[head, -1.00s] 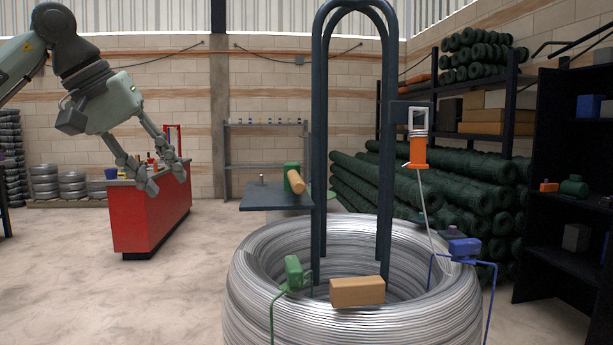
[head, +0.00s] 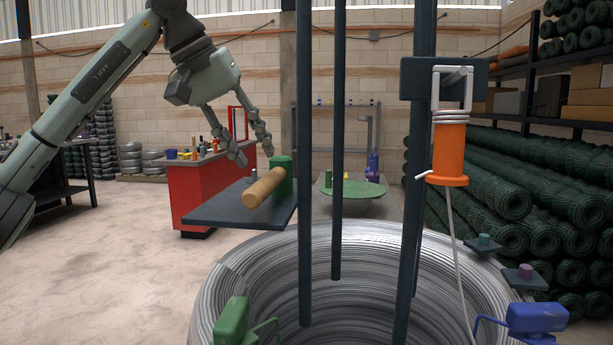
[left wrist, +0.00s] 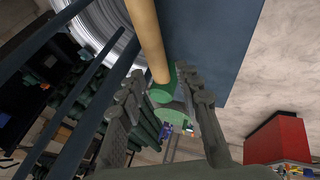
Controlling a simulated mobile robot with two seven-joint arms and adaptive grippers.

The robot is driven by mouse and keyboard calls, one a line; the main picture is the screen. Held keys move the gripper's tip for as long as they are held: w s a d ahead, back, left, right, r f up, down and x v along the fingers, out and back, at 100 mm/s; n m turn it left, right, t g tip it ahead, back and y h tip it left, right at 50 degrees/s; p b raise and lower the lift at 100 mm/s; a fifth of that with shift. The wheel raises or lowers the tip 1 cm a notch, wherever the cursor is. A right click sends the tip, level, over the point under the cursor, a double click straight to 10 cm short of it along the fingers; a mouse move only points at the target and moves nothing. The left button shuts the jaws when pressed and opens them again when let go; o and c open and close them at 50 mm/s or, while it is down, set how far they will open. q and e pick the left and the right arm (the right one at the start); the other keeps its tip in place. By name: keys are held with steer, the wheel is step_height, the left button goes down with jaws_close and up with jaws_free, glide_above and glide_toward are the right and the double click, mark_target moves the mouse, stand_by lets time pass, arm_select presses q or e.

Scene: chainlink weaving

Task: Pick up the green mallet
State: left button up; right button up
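The green mallet lies on a dark flat shelf (head: 225,207). Its green head (head: 282,176) is at the far right end, and its wooden handle (head: 263,188) points toward the front left. In the left wrist view, the green head (left wrist: 164,84) appears between the two spread fingers (left wrist: 160,76), with the handle (left wrist: 147,38) running up the picture. I cannot tell whether the fingers touch it. My right gripper is not in view.
Dark upright posts (head: 304,120) stand right beside the mallet, inside a large wire coil (head: 250,265). A green clamp (head: 231,320) and a blue clamp (head: 537,318) sit on the coil. An orange tool (head: 449,152) hangs at right.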

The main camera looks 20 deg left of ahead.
mark_target(270, 172)
arm_select(q)
steer(key=x, duration=0.7)
steer(key=shift+w+d+f, duration=0.15)
steer(key=shift+w+d, duration=0.1)
steer(key=shift+w, duration=0.15)
jaws_close()
